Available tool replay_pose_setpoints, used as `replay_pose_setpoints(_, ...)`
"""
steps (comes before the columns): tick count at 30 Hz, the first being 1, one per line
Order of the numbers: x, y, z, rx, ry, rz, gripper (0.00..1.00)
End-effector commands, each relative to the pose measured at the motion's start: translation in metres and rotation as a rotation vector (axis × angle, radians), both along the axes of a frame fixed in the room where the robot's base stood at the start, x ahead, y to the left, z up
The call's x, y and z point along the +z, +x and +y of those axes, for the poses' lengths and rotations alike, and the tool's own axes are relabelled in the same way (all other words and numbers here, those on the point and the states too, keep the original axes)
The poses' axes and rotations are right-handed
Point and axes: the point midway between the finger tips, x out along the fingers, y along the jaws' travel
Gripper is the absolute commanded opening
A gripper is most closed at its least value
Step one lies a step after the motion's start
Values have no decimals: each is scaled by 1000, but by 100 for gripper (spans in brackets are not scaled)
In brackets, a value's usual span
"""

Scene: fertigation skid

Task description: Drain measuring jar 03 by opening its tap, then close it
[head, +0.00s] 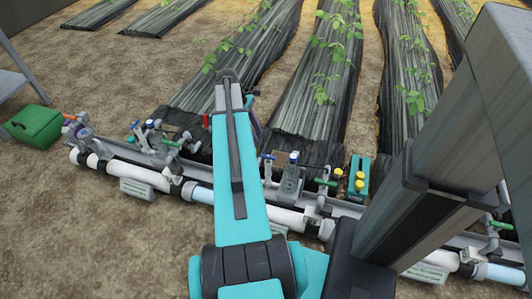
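My teal arm (240,170) reaches up the picture across the middle of the skid. Its far end stands over the plastic-covered beds. My gripper does not show; the arm seems to hide it. No jar can be made out clearly as measuring jar 03, and no number is readable. Along the skid are small taps, among them a green-handled one (325,182) and a blue-handled one (267,157) right of my arm, and another green-handled one (172,143) left of it. Whether any tap is open cannot be told.
A white pipe (140,174) runs along the skid's front, partly behind my arm and column. A green box (34,125) stands at the left. Yellow-capped fittings (360,180) stand right of centre. Bare soil (90,240) lies free in front at left; planted beds (318,80) lie behind.

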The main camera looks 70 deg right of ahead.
Motion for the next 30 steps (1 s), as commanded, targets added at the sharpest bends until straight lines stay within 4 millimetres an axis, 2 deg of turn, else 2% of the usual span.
replay_pose_setpoints(21, -94, -38, -1, 1, 1, 0, 30)
replay_pose_setpoints(30, -110, -45, -2, 1, -1, 0, 30)
